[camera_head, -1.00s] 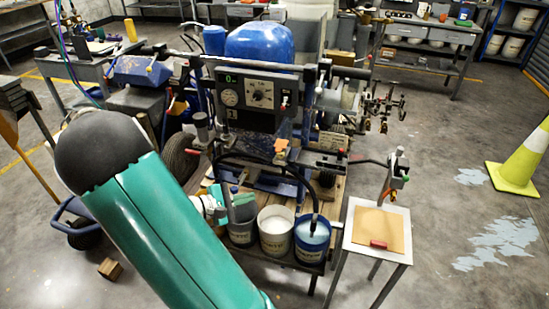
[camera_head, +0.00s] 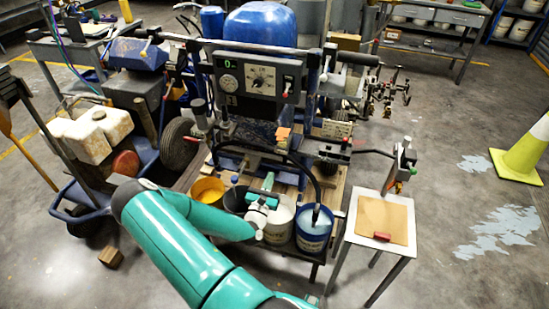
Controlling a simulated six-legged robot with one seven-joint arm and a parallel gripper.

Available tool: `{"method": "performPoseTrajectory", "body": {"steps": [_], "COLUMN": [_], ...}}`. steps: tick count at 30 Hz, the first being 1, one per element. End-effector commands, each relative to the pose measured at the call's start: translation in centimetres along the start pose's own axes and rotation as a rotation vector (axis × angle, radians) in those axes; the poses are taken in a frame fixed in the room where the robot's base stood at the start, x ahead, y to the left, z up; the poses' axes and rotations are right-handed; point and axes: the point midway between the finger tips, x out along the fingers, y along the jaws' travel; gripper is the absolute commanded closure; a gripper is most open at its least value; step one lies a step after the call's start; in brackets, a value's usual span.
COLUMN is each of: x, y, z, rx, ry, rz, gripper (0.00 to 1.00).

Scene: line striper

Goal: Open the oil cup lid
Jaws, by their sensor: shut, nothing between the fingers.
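I cannot clearly make out the oil cup or its lid on the line striper (camera_head: 262,110), which fills the middle of the view. The striper has a dark control panel with a dial and gauge, and a blue tank (camera_head: 260,25) above it. My teal arm reaches in from the bottom. My gripper (camera_head: 266,186) is over the row of buckets in front of the striper, its fingers small and pointing away from me. It looks shut and holds nothing that I can see. My arm and wrist hide parts of the buckets.
A yellow bucket (camera_head: 207,189), a dark bucket (camera_head: 235,200), a white bucket (camera_head: 281,226) and a blue bucket (camera_head: 313,236) stand below the striper. A small side table (camera_head: 361,240) is to their right. A yellow cone (camera_head: 523,155) stands on open floor at the far right.

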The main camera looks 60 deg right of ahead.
Motion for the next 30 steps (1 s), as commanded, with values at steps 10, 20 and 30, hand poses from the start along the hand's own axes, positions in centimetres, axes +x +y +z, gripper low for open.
{"method": "performPoseTrajectory", "body": {"steps": [10,20,30], "x": [5.6,10.3,10.7], "y": [0.0,0.1,0.1], "z": [0.1,2.2,4.0], "rx": [0.004,0.004,0.002], "ry": [-0.002,-0.002,-0.001], "rz": [-0.004,-0.004,-0.003], "gripper": [1.00,1.00,1.00]}}
